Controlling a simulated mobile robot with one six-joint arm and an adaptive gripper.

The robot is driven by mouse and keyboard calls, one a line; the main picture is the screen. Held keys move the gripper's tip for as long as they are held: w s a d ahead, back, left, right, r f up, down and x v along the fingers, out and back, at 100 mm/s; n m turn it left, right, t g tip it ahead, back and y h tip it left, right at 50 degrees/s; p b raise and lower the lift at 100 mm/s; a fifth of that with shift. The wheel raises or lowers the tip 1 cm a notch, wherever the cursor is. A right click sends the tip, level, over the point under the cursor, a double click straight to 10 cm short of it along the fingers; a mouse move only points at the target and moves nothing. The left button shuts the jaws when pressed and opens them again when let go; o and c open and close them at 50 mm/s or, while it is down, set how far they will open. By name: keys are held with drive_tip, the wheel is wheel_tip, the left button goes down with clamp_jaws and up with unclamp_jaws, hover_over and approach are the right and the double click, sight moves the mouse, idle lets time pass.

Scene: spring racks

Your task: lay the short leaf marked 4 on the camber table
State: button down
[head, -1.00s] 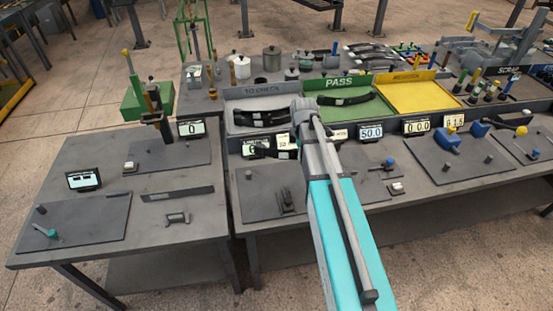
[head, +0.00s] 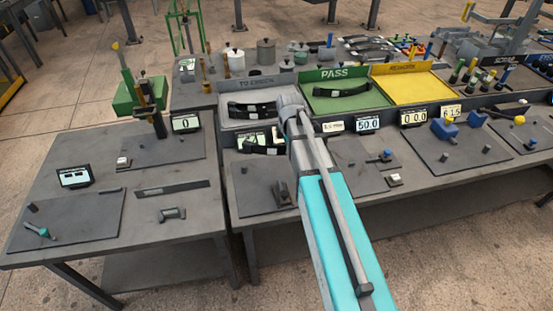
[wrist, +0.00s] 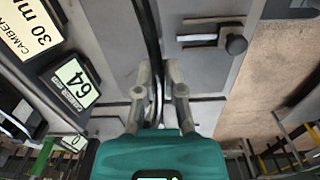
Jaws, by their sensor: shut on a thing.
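My gripper (wrist: 158,95) is shut on a dark curved leaf (wrist: 152,40), which stands on edge between the fingers in the wrist view. In the head view the held leaf (head: 262,148) shows left of my arm, and the fingers are hidden. The leaf is over the grey plate of the camber table (head: 247,190), in front of its displays. I cannot tell whether it touches the plate. The mark on the leaf is not readable. A display reading 64 (wrist: 72,85) and a sign with CAMBER and 30 mm (wrist: 28,28) stand beside it.
The TO CHECK tray (head: 235,88) behind holds another dark leaf (head: 252,109). The green PASS tray (head: 375,98) holds one leaf; the yellow tray (head: 410,85) looks empty. A fixture with a round knob (wrist: 236,44) is right of the leaf in the wrist view.

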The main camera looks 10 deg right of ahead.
sight(277, 175)
drive_tip(key=shift+n, duration=0.4)
drive_tip(key=shift+w+a+f+b, duration=0.2)
drive_tip(key=shift+a+f+b, duration=1)
drive_tip(key=shift+a+f, duration=0.45)
drive_tip(key=shift+a+r, duration=0.1)
drive_tip(key=shift+f, duration=0.2)
drive_tip(key=shift+f+b, duration=4)
drive_tip(key=shift+b, duration=0.15)
drive_tip(key=shift+w, duration=0.5)
drive_tip(key=shift+f, duration=0.1)
drive_tip(key=c, duration=0.7)
unclamp_jaws()
